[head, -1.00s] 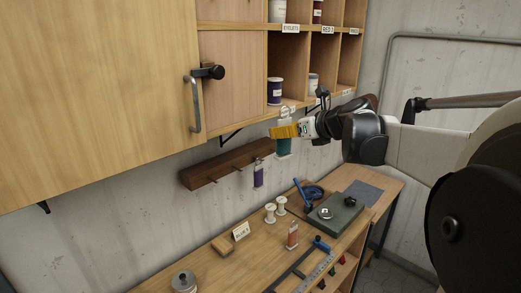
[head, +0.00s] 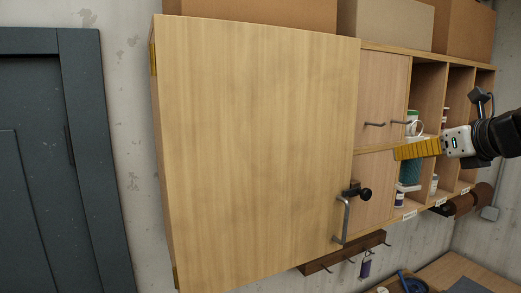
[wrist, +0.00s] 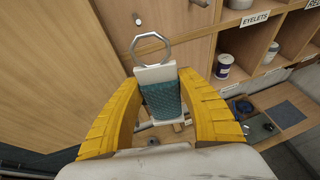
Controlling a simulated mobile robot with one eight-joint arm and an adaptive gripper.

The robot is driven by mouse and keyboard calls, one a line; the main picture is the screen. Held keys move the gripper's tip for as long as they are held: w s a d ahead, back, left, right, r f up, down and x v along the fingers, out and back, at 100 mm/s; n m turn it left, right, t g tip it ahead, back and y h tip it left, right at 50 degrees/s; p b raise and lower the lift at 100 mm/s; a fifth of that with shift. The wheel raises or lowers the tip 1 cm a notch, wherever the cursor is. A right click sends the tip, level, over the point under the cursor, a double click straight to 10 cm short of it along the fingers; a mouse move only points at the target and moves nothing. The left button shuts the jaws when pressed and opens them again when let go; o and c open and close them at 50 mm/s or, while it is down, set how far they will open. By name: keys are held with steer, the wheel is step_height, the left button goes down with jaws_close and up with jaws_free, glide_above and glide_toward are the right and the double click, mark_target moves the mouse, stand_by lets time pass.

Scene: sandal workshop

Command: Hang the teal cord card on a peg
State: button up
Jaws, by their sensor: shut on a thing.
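The teal cord card (wrist: 161,98) is held upright between the yellow fingers of my gripper (wrist: 160,82) in the wrist view. It has a pale top and a metal ring (wrist: 150,48) standing above it. In the head view my gripper (head: 401,153) is at the right, in front of the shelf compartments, with the teal card (head: 409,171) showing below its fingers. The dark wooden peg rail (head: 318,267) is lower, under the cabinet, partly cut off by the cabinet door.
Open shelf compartments with jars (wrist: 229,67) are to the right. A workbench (head: 440,270) with tools lies below. A dark door (head: 60,160) is at far left.

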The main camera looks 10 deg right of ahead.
mark_target(365, 150)
steer(key=shift+w+f, duration=0.1)
steer(key=shift+w, duration=0.4)
steer(key=shift+w+a+f+b, duration=0.15)
steer(key=shift+w+a, duration=0.4)
steer(key=shift+w, duration=0.85)
steer(key=shift+w+a+b, duration=0.1)
steer(key=shift+w+a, duration=0.45)
steer(key=shift+w, duration=0.85)
steer(key=shift+w+a+f+b, duration=0.15)
steer(key=shift+w+a, duration=0.4)
steer(key=shift+w, duration=0.85)
steer(key=shift+x, duration=0.75)
steer(key=shift+a+f, duration=0.1)
steer(key=o, duration=1.2)
steer(key=shift+s, duration=0.1)
